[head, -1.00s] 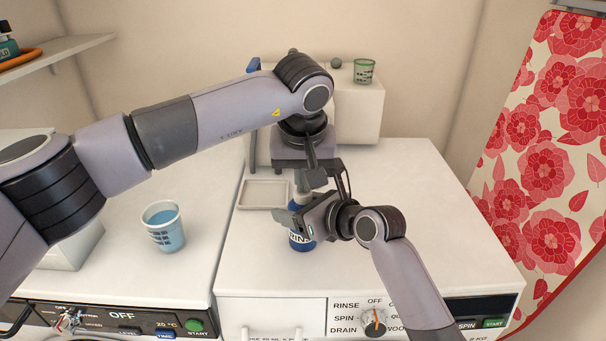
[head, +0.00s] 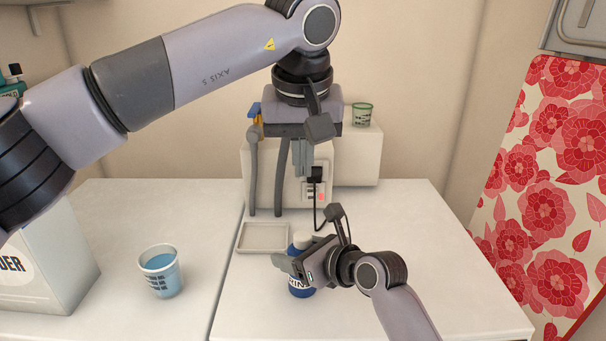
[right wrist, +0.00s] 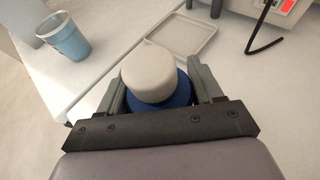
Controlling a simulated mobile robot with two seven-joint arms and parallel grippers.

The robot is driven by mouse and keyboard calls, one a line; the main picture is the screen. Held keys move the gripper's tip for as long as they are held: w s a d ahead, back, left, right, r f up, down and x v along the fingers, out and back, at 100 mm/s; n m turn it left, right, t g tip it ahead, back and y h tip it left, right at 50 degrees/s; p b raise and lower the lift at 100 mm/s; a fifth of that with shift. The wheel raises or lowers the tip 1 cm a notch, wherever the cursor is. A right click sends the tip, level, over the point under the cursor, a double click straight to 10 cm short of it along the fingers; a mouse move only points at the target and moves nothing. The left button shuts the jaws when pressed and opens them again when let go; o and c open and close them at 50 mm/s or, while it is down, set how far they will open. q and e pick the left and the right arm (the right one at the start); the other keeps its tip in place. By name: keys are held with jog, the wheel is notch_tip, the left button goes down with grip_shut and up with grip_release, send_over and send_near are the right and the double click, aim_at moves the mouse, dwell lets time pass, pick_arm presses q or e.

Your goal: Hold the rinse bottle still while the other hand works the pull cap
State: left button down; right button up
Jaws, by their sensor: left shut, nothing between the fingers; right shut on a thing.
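The rinse bottle (head: 300,290) is blue with a white cap (head: 300,239) and stands upright on the right-hand white machine top. My right gripper (head: 292,264) is shut on the bottle's body from the right. In the right wrist view, the fingers flank the blue bottle (right wrist: 182,98), with the round off-white cap (right wrist: 149,72) above them. Whether the cap is pulled up cannot be told. My left gripper (head: 303,160) points down, shut and empty, in the air above the cap and apart from it.
A shallow grey tray (head: 240,246) lies just behind and left of the bottle. A blue cup (head: 160,275) and a white powder box (head: 45,255) stand on the left machine. A white device (head: 320,172) and a green cup (head: 362,114) are behind.

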dwell(0.3)
jog(key=o, duration=1.2)
jog(key=shift+c, duration=0.2)
